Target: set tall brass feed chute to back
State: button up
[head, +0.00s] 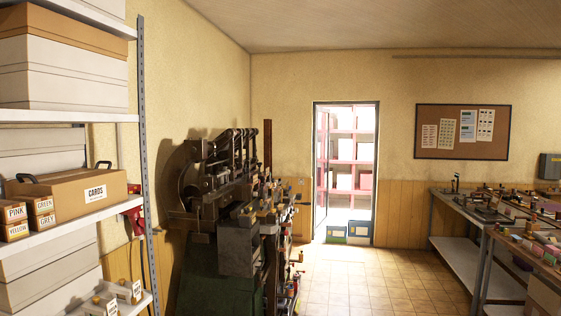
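A large dark press machine (240,252) stands against the left wall, left of the middle of the head view. Its upper part carries several dark upright levers and a wheel at its left. Small brass-coloured parts (247,218) show on its front side, but they are too small to tell whether one is the tall brass feed chute or how it is set. A tall narrow brown post (267,150) rises at the machine's far side. My gripper is not in view.
A metal shelf (70,117) with boxes stands close at the left. Workbenches (478,222) with many small items stand at the right. Tiled floor (375,285) is free between machine and benches. An open doorway (345,170) has blue and green boxes (347,232) at its foot.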

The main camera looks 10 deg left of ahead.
aim_at(268, 123)
jog(key=z, duration=0.4)
jog(key=k, duration=0.5)
jog(key=z, duration=0.9)
jog(key=k, duration=0.7)
jog(key=z, duration=0.15)
jog(key=i, duration=1.55)
jog(key=u, duration=0.4)
jog(key=i, duration=0.9)
jog(key=u, duration=0.3)
jog(key=i, duration=1.7)
jog(key=u, duration=0.2)
